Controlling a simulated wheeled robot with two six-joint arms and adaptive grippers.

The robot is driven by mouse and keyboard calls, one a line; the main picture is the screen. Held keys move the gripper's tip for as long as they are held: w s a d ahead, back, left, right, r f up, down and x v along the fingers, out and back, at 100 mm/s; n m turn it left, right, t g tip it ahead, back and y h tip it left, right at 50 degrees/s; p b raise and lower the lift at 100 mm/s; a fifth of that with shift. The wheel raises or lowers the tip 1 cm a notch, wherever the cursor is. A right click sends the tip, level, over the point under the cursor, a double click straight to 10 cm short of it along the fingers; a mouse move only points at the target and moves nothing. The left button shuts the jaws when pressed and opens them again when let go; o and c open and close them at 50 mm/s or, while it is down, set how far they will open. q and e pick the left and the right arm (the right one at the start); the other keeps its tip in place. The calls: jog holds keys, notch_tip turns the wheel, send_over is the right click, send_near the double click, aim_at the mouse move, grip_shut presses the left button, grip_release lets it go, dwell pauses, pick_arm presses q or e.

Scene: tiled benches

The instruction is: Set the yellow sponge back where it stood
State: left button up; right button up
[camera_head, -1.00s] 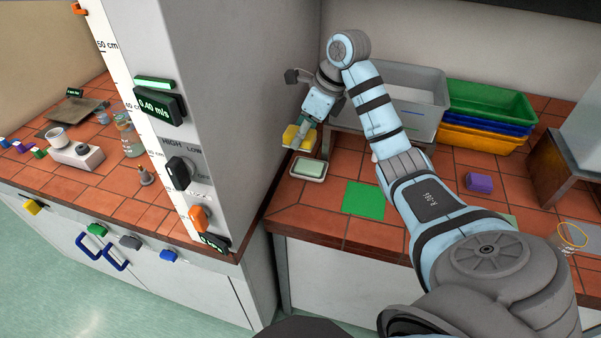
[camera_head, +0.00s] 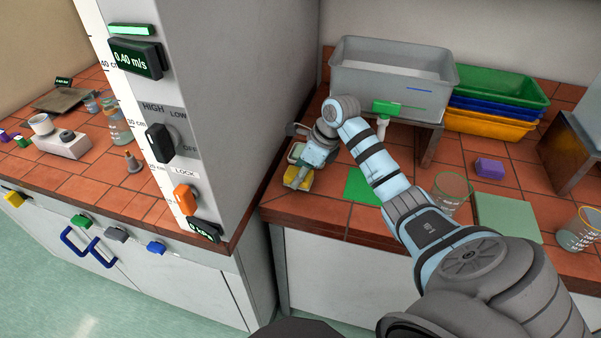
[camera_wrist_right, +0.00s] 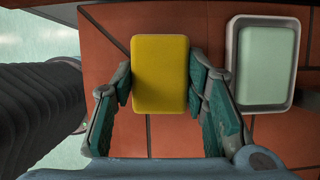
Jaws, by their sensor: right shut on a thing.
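The yellow sponge (camera_head: 298,177) is at the left end of the right-hand bench, near its front edge. My right gripper (camera_head: 305,166) is shut on it. In the right wrist view the sponge (camera_wrist_right: 160,72) shows between the two fingers (camera_wrist_right: 161,90), one at each side. A white dish with a pale green pad (camera_wrist_right: 264,64) lies just to the right of the sponge there. In the head view that dish (camera_head: 295,152) is partly hidden behind the gripper. I cannot tell whether the sponge touches the tiles. My left gripper is not in view.
A green square (camera_head: 362,186) lies right of the gripper. A grey tub (camera_head: 390,80) on a stand and stacked coloured trays (camera_head: 495,110) are behind. A beaker (camera_head: 450,192), a purple block (camera_head: 490,168) and a pale green mat (camera_head: 508,216) are right. A tall grey cabinet (camera_head: 240,90) stands left.

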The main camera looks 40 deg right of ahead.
jog(key=shift+f+b, duration=0.5)
jog(key=shift+f, duration=0.15)
jog(key=o, duration=1.3)
jog(key=shift+r, duration=0.1)
jog(key=shift+r+p, duration=0.25)
jog(key=shift+p, duration=0.05)
jog(key=v, duration=1.4)
jog(key=shift+a+r, duration=0.2)
jog(key=shift+r, duration=0.25)
